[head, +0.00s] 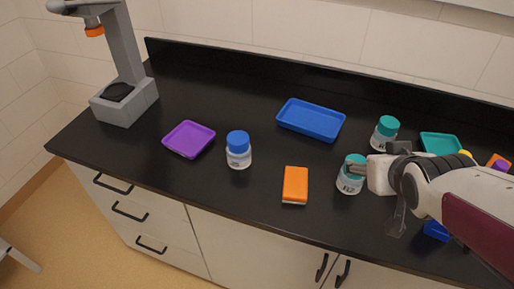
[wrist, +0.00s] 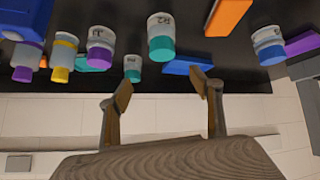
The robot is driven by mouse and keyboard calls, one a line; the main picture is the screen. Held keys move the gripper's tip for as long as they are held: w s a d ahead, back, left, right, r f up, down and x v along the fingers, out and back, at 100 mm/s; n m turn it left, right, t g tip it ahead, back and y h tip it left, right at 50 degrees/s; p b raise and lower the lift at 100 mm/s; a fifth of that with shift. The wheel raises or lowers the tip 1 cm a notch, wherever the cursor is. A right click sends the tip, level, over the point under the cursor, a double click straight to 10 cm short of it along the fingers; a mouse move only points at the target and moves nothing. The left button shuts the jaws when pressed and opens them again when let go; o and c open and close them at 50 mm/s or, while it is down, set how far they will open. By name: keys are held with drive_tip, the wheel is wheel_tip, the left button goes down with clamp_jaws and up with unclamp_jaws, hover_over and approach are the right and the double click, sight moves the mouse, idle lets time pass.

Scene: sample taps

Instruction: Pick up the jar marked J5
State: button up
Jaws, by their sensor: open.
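No label in view reads clearly as J5. A teal-lidded jar (head: 350,178), apparently marked R2, stands beside my gripper (head: 362,171) in the head view; it also shows in the wrist view (wrist: 161,42). A blue-lidded jar (head: 238,152) stands left of centre; its label is too small to read, and it also shows in the wrist view (wrist: 267,45). Another teal-lidded jar (head: 385,134) stands farther back. The wrist view also shows a purple-lidded jar (wrist: 101,46) and a yellow-lidded jar (wrist: 64,56). My gripper (wrist: 160,84) is open, with nothing between its fingers.
An orange sponge (head: 295,184) lies left of the near teal-lidded jar. A blue tray (head: 311,119), a purple tray (head: 189,139) and a teal tray (head: 441,145) lie on the black counter (head: 235,205). A grey stand (head: 125,97) is at the left. My arm hides the right side.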

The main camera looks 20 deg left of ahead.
drive_tip(key=w+a+f+n+y, duration=0.2)
drive_tip(key=w+a+f, duration=0.15)
drive_tip(key=a, duration=0.35)
drive_tip(key=n+g+y, duration=0.1)
drive_tip(key=n+y, duration=0.4)
drive_tip(key=y, duration=0.2)
approach(244, 155)
drive_tip(key=x, duration=0.5)
drive_tip(key=shift+w+a+r, duration=0.1)
drive_tip(key=shift+w+a, duration=0.2)
drive_tip(key=shift+w, duration=0.1)
drive_tip(key=shift+x, duration=1.25)
drive_tip(key=shift+f+x, duration=0.15)
drive_tip(key=shift+x, duration=0.7)
drive_tip(key=shift+f+x, duration=0.15)
drive_tip(key=shift+x, duration=1.5)
